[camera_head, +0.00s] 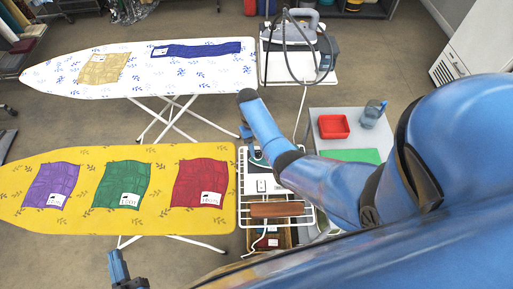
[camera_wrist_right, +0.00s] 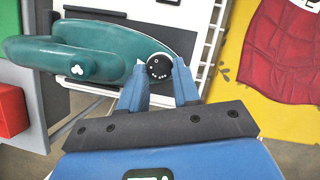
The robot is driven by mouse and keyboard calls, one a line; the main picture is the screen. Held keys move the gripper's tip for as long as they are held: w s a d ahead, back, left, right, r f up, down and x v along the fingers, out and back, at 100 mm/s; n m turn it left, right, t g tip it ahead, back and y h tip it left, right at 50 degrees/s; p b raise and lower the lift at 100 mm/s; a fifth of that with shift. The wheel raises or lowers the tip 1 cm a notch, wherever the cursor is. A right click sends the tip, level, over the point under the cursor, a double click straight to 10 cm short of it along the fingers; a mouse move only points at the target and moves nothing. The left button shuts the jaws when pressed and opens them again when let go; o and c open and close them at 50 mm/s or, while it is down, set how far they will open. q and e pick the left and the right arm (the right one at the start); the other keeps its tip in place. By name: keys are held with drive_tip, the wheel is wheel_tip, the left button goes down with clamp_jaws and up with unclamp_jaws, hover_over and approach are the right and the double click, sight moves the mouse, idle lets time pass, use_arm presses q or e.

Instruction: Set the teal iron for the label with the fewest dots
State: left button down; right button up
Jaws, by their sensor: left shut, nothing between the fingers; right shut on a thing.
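The teal iron (camera_wrist_right: 100,45) stands on the rack at the yellow board's right end; in the head view only a little of it (camera_head: 256,155) shows past my arm. Its black dial (camera_wrist_right: 158,68) with white marks lies between the fingertips of my right gripper (camera_wrist_right: 161,76), which is shut on it. Purple (camera_head: 48,184), green (camera_head: 121,182) and red (camera_head: 200,180) cloths lie on the yellow board, each with a white label; the dots are too small to read. My left gripper (camera_head: 119,268) is shut and empty below the yellow board's front edge.
A yellow ironing board (camera_head: 120,222) lies in front of a white one (camera_head: 60,75) bearing tan and blue cloths with labels. A grey iron (camera_head: 292,28) stands at the back.

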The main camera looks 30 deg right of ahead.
idle(0.5)
drive_tip(key=o, duration=1.1)
drive_tip(key=shift+w+r, duration=0.2)
drive_tip(key=shift+r, duration=0.25)
drive_tip(key=p+v, duration=0.2)
drive_tip(key=v, duration=0.7)
drive_tip(key=shift+w+d+r, duration=0.15)
drive_tip(key=shift+r, duration=0.25)
